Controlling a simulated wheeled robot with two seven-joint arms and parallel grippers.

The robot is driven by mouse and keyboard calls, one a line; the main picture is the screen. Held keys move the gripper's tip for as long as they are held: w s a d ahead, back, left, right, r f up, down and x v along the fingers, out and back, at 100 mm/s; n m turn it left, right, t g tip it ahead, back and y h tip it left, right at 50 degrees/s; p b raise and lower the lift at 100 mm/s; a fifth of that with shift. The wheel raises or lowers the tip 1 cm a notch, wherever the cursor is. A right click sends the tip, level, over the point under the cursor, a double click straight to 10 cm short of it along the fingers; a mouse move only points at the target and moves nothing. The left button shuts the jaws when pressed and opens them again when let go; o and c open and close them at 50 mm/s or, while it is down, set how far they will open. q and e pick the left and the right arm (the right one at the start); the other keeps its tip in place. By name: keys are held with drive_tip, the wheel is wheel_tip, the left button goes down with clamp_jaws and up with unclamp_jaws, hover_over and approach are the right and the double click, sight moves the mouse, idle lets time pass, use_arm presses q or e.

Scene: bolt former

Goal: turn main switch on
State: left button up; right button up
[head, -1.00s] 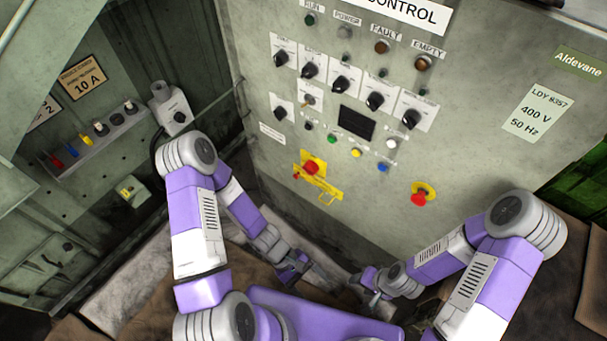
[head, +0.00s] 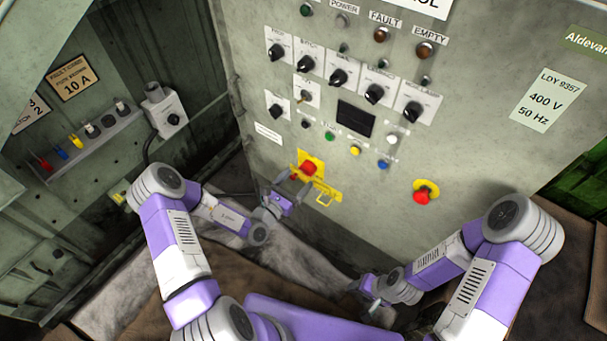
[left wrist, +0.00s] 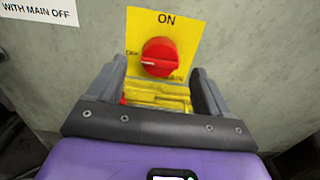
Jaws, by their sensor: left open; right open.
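The main switch is a red rotary knob (head: 308,168) on a yellow plate (head: 325,183), low on the grey control panel. In the left wrist view the red knob (left wrist: 158,57) sits under the word ON, its white mark pointing left, away from ON. A yellow hasp piece (left wrist: 158,92) lies below it. My left gripper (head: 288,189) is open just in front of the plate; in the left wrist view its fingers (left wrist: 158,85) stand either side of the lower plate, apart from the knob. My right gripper (head: 371,299) is open, low and away from the panel.
A red emergency button (head: 422,196) on a yellow ring is right of the switch. Black selector knobs (head: 338,77), a dark display (head: 355,118) and coloured buttons (head: 355,151) are above. A grey switch box (head: 164,110) is on the left wall.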

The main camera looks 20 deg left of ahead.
sight(306, 174)
use_arm(q)
drive_tip(key=shift+b+x, duration=0.55)
drive_tip(key=shift+x, duration=1.65)
drive_tip(key=c, duration=1)
drive_tip(key=shift+s+r+m+p, duration=0.1)
drive_tip(key=shift+m+p, duration=0.5)
drive_tip(key=shift+p, duration=0.25)
drive_tip(key=m+p, duration=0.3)
drive_tip(key=shift+d, duration=0.15)
drive_tip(key=m+p, duration=0.2)
drive_tip(key=m, duration=0.1)
drive_tip(key=shift+m+p, duration=0.4)
drive_tip(key=m+p, duration=0.1)
drive_tip(key=m, duration=0.2)
drive_tip(key=m+p, duration=0.1)
drive_tip(key=m, duration=0.1)
drive_tip(key=shift+d+f+p, duration=0.1)
drive_tip(key=shift+f+p, duration=0.15)
drive_tip(key=shift+p, duration=0.1)
drive_tip(key=shift+f+m+p, duration=0.15)
drive_tip(key=shift+m+p, duration=0.6)
drive_tip(key=shift+m, duration=1.65)
